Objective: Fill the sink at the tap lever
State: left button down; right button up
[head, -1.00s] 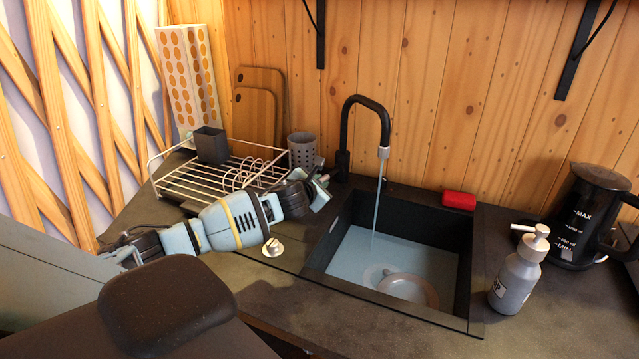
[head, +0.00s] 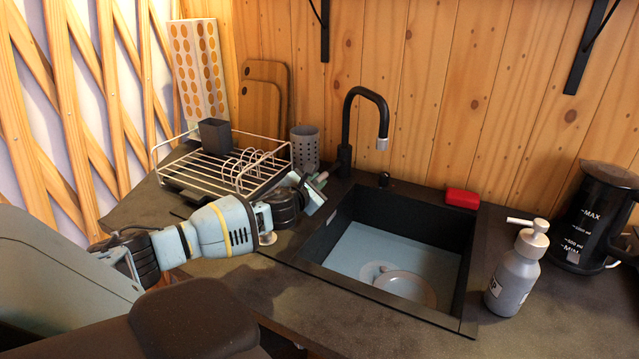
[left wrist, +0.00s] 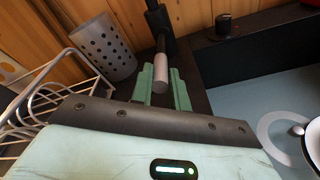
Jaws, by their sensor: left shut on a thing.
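The black tap (head: 348,120) stands behind the left end of the dark sink (head: 466,290), and no water runs from its spout. Bluish water (head: 400,250) stands in the sink, with a pale round dish (head: 405,288) in it. My left gripper (head: 318,183) is at the foot of the tap. In the left wrist view its green fingers (left wrist: 160,88) are shut on the grey tap lever (left wrist: 161,75), which sticks out from the tap's base. The lever is largely hidden in the head view. My right gripper is not in view.
A wire dish rack (head: 215,185) with a dark cup (head: 214,136) and a grey perforated holder (head: 305,148) stand left of the tap. A red sponge (head: 462,198) lies behind the sink. A soap dispenser (head: 517,270) and a kettle (head: 600,215) stand to the right.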

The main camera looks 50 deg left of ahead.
pick_arm(q)
jog(key=c, duration=1.3)
grip_release()
jog(key=shift+f, duration=0.1)
jog(key=shift+c, duration=0.2)
jog(key=shift+s, duration=0.1)
jog(key=v, duration=0.6)
jog(key=shift+s+p, duration=0.25)
jog(key=shift+p, duration=0.15)
jog(key=shift+s+d+r, duration=0.2)
jog(key=shift+s+d, duration=0.1)
jog(key=shift+s, duration=0.25)
